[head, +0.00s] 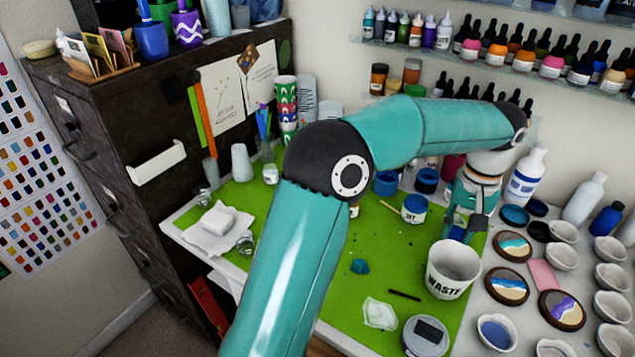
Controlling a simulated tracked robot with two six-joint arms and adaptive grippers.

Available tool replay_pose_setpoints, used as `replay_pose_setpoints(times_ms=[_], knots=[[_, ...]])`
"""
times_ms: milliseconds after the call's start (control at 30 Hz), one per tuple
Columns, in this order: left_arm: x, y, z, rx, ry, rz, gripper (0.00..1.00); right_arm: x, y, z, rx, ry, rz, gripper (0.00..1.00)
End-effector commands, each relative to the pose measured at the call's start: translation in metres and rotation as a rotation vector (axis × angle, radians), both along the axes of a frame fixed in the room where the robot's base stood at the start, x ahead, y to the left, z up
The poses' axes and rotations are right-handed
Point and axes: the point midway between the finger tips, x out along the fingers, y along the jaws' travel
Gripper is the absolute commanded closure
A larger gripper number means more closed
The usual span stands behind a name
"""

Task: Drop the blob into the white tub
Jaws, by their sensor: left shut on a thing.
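The white tub (453,274), marked WASTE, stands open on the right part of the green mat. My left gripper (461,226) points down just above and behind the tub's rim. It is shut on a small blue blob (457,235), which is largely hidden by the fingers. Another teal-blue lump (360,267) lies on the mat to the left of the tub. My right gripper is not in view.
Painted coasters (507,286) and several small bowls crowd the right.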

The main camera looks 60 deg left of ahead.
Motion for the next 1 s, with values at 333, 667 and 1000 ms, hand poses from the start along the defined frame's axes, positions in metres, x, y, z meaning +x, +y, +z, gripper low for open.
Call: replay_pose_setpoints(times_ms=[333, 667, 1000], knots=[[0.002, -0.002, -0.040, 0.000, 0.001, -0.005, 0.85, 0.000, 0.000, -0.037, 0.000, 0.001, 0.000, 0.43], [0.002, -0.002, -0.057, 0.000, 0.000, -0.005, 0.85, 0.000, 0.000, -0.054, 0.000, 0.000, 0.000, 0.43], [0.002, -0.002, -0.057, -0.001, 0.001, -0.004, 0.54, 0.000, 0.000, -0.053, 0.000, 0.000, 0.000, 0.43]])
